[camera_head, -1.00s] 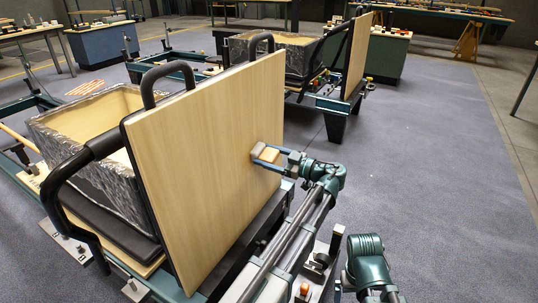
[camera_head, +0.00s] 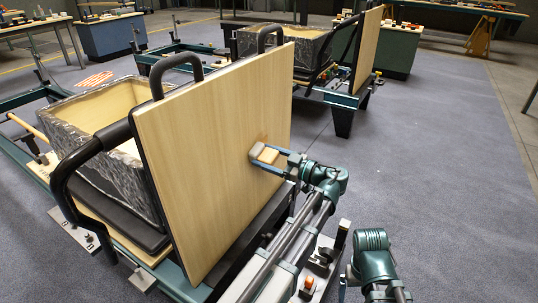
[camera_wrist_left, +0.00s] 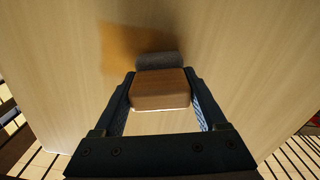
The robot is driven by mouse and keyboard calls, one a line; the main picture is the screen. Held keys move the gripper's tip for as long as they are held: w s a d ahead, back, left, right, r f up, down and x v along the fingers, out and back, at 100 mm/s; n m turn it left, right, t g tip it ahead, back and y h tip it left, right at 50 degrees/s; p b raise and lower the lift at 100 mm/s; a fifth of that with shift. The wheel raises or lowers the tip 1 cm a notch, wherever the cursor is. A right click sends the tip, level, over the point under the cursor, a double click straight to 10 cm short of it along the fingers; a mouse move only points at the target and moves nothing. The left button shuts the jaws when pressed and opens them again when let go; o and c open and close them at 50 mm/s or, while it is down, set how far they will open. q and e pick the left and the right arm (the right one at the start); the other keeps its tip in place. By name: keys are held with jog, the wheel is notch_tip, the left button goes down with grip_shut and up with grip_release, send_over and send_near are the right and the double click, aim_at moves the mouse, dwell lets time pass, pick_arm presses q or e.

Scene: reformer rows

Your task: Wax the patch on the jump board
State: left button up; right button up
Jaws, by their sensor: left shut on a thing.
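The jump board (camera_head: 205,150) is a pale wooden panel standing upright at the foot of the nearest reformer. My left gripper (camera_head: 263,154) is at the board's right part, shut on a wooden waxing block with a grey pad. In the left wrist view the block (camera_wrist_left: 160,90) sits between the fingers, its grey pad (camera_wrist_left: 157,59) facing the board and seeming to touch it. A darker orange-brown patch (camera_wrist_left: 122,48) shows on the board above and left of the pad; the pad overlaps its edge. My right arm shows at the lower right, but its gripper is out of frame.
A black bent handle (camera_head: 75,180) and a wrapped open box (camera_head: 90,115) stand behind the board. A second reformer with its own upright board (camera_head: 365,50) is farther back. The grey floor (camera_head: 440,170) to the right is clear.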

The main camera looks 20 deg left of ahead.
pick_arm(q)
jog(key=shift+s+a, duration=0.2)
jog(key=shift+s, duration=1.05)
jog(key=shift+s, duration=0.1)
jog(key=shift+s+a, duration=0.15)
jog(key=shift+s, duration=1.55)
jog(key=shift+r+p, duration=0.95)
jog(key=shift+w, duration=0.1)
jog(key=shift+w, duration=0.1)
jog(key=shift+w+d, duration=0.2)
jog(key=shift+w, duration=1.55)
jog(key=shift+w+d, duration=0.2)
jog(key=shift+w, duration=1.55)
jog(key=shift+w+d, duration=0.2)
jog(key=shift+w, duration=0.7)
jog(key=shift+w+d, duration=0.15)
jog(key=shift+w, duration=0.7)
